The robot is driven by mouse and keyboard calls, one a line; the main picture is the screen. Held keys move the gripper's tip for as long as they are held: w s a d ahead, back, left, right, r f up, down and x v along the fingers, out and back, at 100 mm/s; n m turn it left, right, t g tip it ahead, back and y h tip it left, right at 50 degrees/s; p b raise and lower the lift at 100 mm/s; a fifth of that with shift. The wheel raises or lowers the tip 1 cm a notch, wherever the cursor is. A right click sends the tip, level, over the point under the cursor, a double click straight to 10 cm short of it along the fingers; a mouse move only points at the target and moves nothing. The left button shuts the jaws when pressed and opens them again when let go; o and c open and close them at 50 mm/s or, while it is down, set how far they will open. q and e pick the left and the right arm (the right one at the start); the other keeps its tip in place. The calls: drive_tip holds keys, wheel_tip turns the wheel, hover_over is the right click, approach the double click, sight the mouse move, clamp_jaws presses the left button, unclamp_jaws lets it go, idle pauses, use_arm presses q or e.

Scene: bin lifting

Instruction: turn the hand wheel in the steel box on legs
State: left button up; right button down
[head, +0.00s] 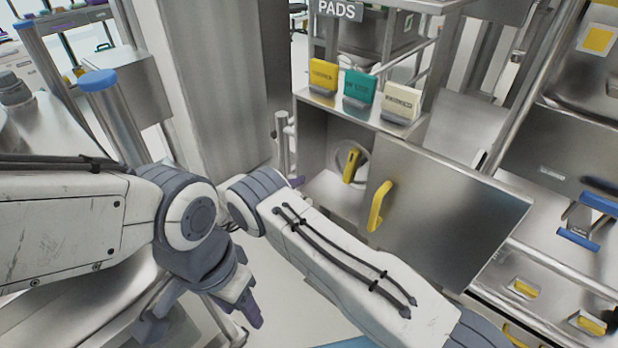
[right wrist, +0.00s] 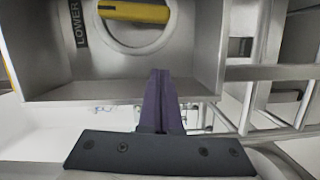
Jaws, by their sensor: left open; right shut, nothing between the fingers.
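The steel box (head: 316,130) stands at centre right in the head view with its door (head: 455,205) swung out to the right. The hand wheel (head: 362,150) is on its back wall, a pale ring with a yellow grip bar (head: 351,165). In the right wrist view the wheel (right wrist: 137,48) and its yellow bar (right wrist: 134,12) show at the top. My right gripper (right wrist: 160,72) is shut and empty, its tips overlapping the box's lower front edge in that view, apart from the wheel. In the head view my right gripper (head: 297,182) is mostly hidden behind its arm. My left gripper (head: 205,318) is open and empty, low left.
The door has a yellow handle (head: 380,205). Yellow, teal and cream pads (head: 360,90) stand on the box top. A grey column (head: 215,80) is left of the box. A "LOWER" label (right wrist: 78,22) is beside the wheel. Metal racks (head: 570,180) fill the right.

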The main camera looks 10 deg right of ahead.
drive_tip(key=p+x, duration=0.1)
drive_tip(key=x, duration=0.8)
drive_tip(key=shift+s+d+r, duration=0.1)
drive_tip(key=shift+r, duration=0.05)
drive_tip(key=shift+s+d+p, duration=0.65)
drive_tip(key=shift+s+d, duration=0.25)
drive_tip(key=shift+s, duration=0.25)
drive_tip(key=shift+s+d+f, duration=0.25)
drive_tip(key=shift+s+f, duration=0.05)
drive_tip(key=shift+s, duration=0.1)
drive_tip(key=shift+s+d+f+n, duration=0.25)
drive_tip(key=shift+s+d+n, duration=0.15)
drive_tip(key=shift+s, duration=0.1)
drive_tip(key=shift+s+d+f+b, duration=0.1)
drive_tip(key=shift+b, duration=0.25)
